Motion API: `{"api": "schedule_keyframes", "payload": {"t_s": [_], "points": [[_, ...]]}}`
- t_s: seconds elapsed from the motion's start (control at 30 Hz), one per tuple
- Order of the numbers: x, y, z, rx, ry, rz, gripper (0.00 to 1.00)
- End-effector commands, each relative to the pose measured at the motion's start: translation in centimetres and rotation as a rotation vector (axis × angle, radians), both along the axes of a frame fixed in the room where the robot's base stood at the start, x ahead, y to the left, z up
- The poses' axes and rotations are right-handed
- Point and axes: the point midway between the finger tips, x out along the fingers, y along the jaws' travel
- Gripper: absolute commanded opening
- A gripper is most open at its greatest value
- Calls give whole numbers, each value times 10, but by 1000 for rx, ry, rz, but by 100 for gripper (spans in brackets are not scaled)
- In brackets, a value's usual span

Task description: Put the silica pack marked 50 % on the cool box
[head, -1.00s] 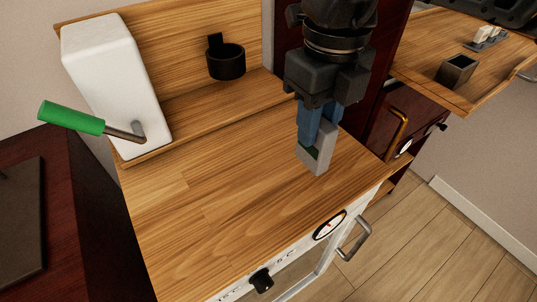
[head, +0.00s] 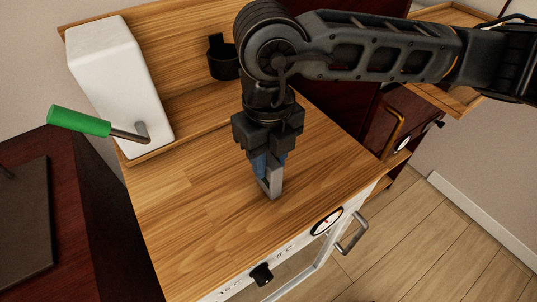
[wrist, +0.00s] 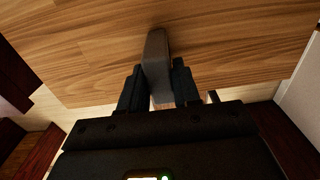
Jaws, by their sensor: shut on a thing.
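My gripper (head: 268,168) is shut on a small grey block-shaped pack (head: 276,188), held upright with its lower end close above or on the wooden top (head: 215,225). I cannot tell whether it touches. In the wrist view the pack (wrist: 156,50) sits between both fingers (wrist: 157,88). No 50 % mark is readable on it. The wooden top belongs to a white-fronted cabinet (head: 235,284) with a round dial (head: 326,221), a black knob (head: 262,274) and a metal handle (head: 353,235). I cannot tell for sure whether this is the cool box.
A white dispenser-like block (head: 115,85) with a green-handled lever (head: 78,121) stands at the back left. A black cup (head: 222,60) is at the back. A dark red cabinet with a brass handle (head: 394,130) is at the right. The left part of the wooden top is clear.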

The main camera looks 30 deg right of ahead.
Motion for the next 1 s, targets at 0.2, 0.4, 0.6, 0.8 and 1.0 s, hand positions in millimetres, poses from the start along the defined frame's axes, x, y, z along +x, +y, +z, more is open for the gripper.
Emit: {"api": "schedule_keyframes", "payload": {"t_s": [0.2,0.4,0.6,0.8,1.0], "points": [[0,0,-3,0,-1,0,0],[0,0,-2,0,-1,0,45],[0,0,-2,0,0,0,57],[0,0,-1,0,0,0,57],[1,-1,17,-1,-4,2,57]]}}
